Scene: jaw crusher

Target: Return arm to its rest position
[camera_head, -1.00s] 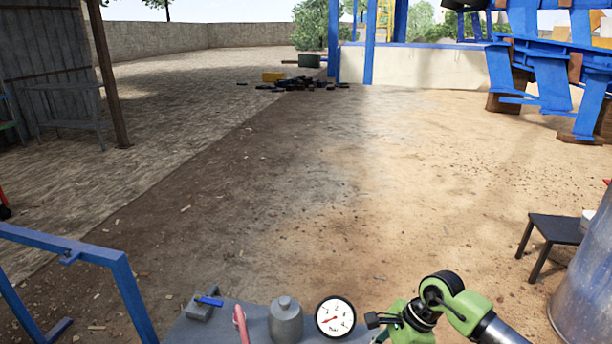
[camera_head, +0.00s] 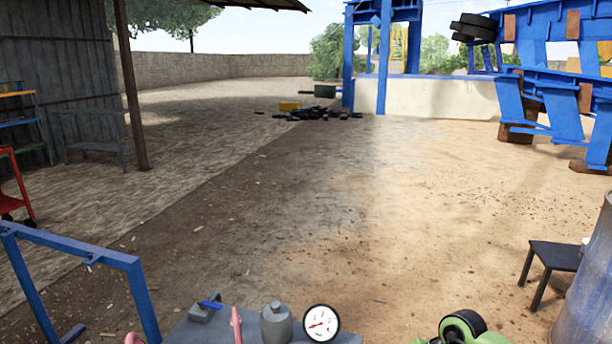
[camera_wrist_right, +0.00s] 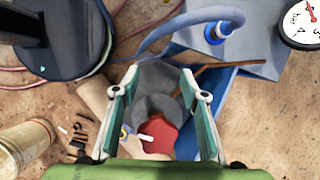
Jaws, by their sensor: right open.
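My green right arm (camera_head: 462,326) shows only its top part at the bottom edge of the head view, right of a pressure gauge; its gripper is out of that view. In the right wrist view my right gripper (camera_wrist_right: 160,78) is open, with its two teal-padded fingers apart. Below and between them are a grey rounded part (camera_wrist_right: 157,83) and a red part (camera_wrist_right: 158,135). I see nothing held; whether the fingers touch these parts cannot be told. My left arm and gripper are not in view.
The gauge (camera_head: 321,323), a grey cylinder (camera_head: 277,324) and a blue-handled valve (camera_head: 206,308) stand at the bottom. A blue frame (camera_head: 75,251) is at left; a black stool (camera_head: 552,258) and metal drum (camera_head: 592,290) are at right.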

